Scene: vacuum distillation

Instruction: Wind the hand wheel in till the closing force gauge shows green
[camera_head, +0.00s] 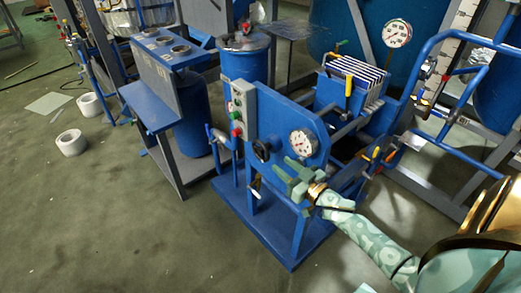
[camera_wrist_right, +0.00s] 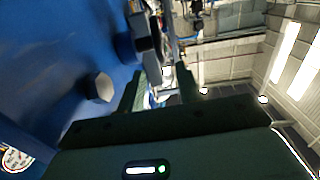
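The black hand wheel (camera_head: 262,150) sits on the front of the blue press plate (camera_head: 282,122). The white-faced closing force gauge (camera_head: 303,142) is to its right on the same plate; its needle reading is too small to tell. Part of a gauge (camera_wrist_right: 15,160) also shows at the lower left of the right wrist view. My right gripper (camera_head: 282,170) is just below and right of the hand wheel, apart from it in the picture. In the wrist view its two fingers (camera_wrist_right: 158,85) are spread with no object clearly held between them. My left gripper is out of view.
A control box (camera_head: 242,110) with buttons stands left of the wheel. Blue pipe rails (camera_head: 440,150) crowd the right. Open floor (camera_head: 120,215) lies at the left.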

